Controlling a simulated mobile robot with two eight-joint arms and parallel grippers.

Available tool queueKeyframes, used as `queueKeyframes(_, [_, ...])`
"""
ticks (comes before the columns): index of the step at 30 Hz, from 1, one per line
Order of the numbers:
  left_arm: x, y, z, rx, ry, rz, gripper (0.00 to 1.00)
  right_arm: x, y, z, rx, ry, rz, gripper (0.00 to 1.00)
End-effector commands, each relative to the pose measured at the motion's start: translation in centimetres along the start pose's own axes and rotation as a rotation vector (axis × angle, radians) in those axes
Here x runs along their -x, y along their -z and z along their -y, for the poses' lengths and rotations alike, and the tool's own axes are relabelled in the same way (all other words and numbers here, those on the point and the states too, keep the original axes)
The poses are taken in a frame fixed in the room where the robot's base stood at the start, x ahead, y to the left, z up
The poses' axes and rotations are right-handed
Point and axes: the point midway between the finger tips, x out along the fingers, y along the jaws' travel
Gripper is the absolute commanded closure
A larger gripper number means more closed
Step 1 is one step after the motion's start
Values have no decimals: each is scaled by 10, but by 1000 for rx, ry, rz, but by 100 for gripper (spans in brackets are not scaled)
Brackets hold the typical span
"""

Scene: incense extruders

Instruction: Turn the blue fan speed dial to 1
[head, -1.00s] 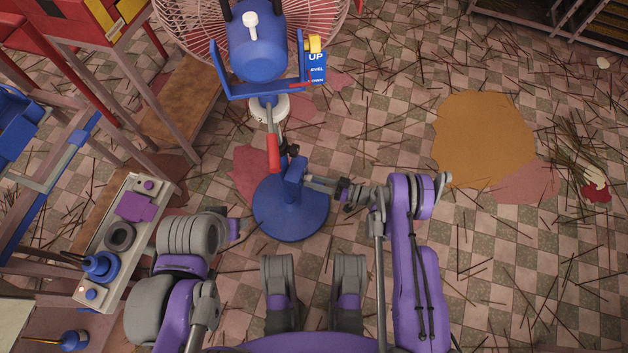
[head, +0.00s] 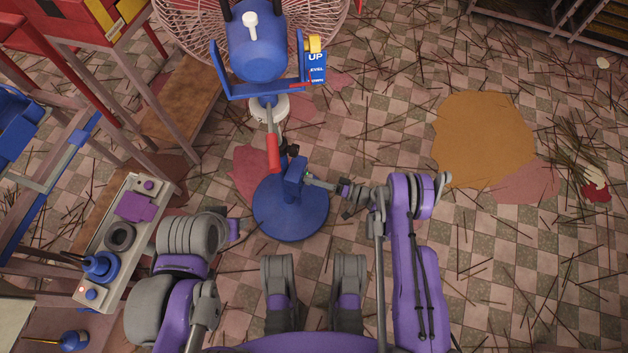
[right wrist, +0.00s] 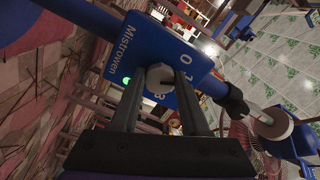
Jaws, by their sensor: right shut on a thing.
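The blue fan (head: 290,215) stands on the floor in front of me, with a round base and a small control box (head: 293,176) on its pole. A pale speed dial (right wrist: 160,77) sits on this panel. My right gripper (head: 309,181) is at the box, and in the wrist view its fingers (right wrist: 160,95) are shut on the dial. The dial's setting is unclear. My left gripper (head: 236,229) is left of the base, its jaws unclear.
A grey panel (head: 112,238) with a blue knob and buttons stands at the left, beside wooden frames. The fan head (head: 258,50) and its wire cage are above the pole. Incense sticks litter the checkered floor (head: 480,260), which is open on the right.

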Motion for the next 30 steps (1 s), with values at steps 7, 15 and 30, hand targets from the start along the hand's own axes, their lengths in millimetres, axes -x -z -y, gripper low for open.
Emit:
queueKeyframes(7, [0,0,0,0,0,0,50,-1,-2,1,-75,2,6,100])
queueKeyframes(15, [0,0,0,0,0,0,50,-1,-2,1,-91,2,7,100])
queueKeyframes(30, [0,0,0,0,0,0,50,-1,-1,0,-90,1,4,25])
